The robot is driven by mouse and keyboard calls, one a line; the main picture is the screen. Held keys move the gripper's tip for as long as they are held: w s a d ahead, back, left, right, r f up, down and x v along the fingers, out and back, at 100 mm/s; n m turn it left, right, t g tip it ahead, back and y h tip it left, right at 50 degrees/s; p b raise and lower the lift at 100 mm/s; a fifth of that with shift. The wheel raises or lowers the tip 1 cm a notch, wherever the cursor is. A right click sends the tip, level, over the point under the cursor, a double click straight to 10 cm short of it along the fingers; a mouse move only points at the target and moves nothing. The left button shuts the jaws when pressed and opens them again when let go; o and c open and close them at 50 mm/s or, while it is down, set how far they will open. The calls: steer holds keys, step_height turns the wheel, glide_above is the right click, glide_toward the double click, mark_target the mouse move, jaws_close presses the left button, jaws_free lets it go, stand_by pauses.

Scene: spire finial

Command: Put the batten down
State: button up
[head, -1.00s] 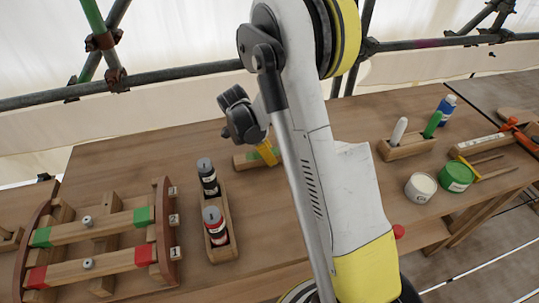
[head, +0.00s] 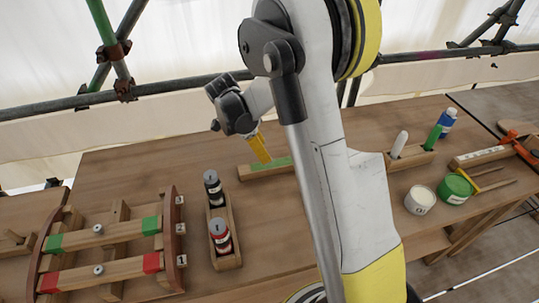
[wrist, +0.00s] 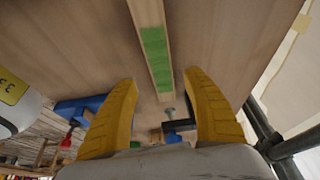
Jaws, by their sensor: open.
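The wooden batten (head: 256,172) with a green band lies on the bench, behind the tray of bottles. Its right part is hidden by my arm in the head view. The wrist view shows the batten (wrist: 147,14) too, with green on its face. My gripper (head: 263,160) is over the batten, its yellow fingers pointing down. In the wrist view my gripper (wrist: 160,76) is open, one finger to each side of the batten's line, with visible gaps.
A wooden tray (head: 229,262) holds a dark and a red bottle. At left a rack (head: 173,239) carries two battens with green and red ends. At right are a white pot (head: 420,199), a green pot (head: 456,189) and a holder (head: 411,160). A scaffold rail (head: 172,91) runs behind the bench.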

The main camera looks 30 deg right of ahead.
steer(key=s+a+r+n+t+y, duration=0.1)
steer(key=s+a+r+n+t, duration=0.15)
steer(key=s+r+n, duration=0.35)
steer(key=s+a+r+n+t+y, duration=0.1)
steer(key=a+r+n, duration=0.2)
steer(key=r, duration=0.5)
steer(key=s+a+r+n+t+y, duration=0.2)
steer(key=s+a+n+t, duration=0.3)
steer(key=s+n, duration=0.6)
steer(key=shift+s+a+r+n+p, duration=0.4)
steer(key=shift+a+n, duration=0.2)
steer(key=shift+a, duration=0.25)
